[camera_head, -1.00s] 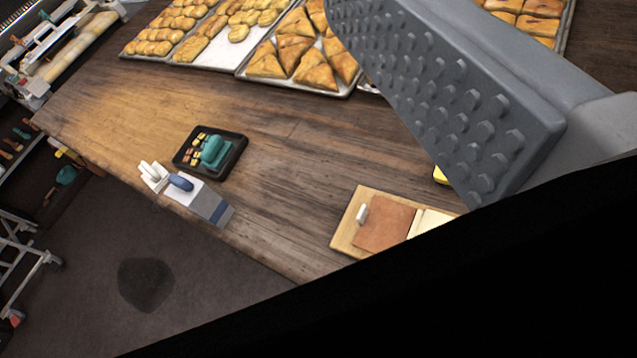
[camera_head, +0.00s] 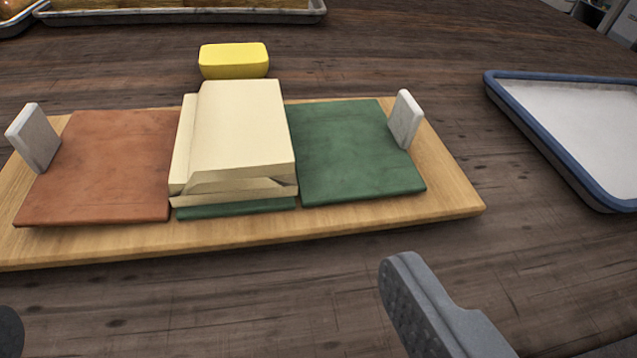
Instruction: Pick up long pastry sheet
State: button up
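A stack of cream pastry sheets (camera_head: 240,125) lies in the middle of a wooden board (camera_head: 330,222), with its layers slightly out of line. I cannot tell for certain which layer is the long sheet. A reddish-brown flat piece (camera_head: 105,165) lies to its left and a green flat piece (camera_head: 355,150) to its right. A green edge also shows under the front of the stack. My gripper (camera_head: 203,290) is open and empty in front of the board, its right finger at the bottom right and only a bit of the left finger at the left edge.
Small pale upright tabs stand at the left (camera_head: 35,138) and right (camera_head: 404,119) of the board. A yellow block (camera_head: 234,62) sits behind the stack. A blue-rimmed white tray (camera_head: 530,125) is at the right. Metal trays (camera_head: 190,15) line the back. Table in front is clear.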

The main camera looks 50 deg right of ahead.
aim_at(231, 175)
jog(key=x, duration=0.7)
jog(key=shift+w+d+b, duration=0.15)
jog(key=shift+w+b, duration=0.1)
jog(key=shift+b, duration=0.1)
jog(key=shift+s+f+b+x, duration=0.1)
jog(key=shift+b+x, duration=0.15)
jog(key=shift+x, duration=1.1)
jog(key=shift+s+f+b+x, duration=0.1)
jog(key=shift+b+x, duration=0.1)
jog(key=shift+x, duration=1.15)
jog(key=shift+d, duration=0.1)
jog(key=c, duration=1.2)
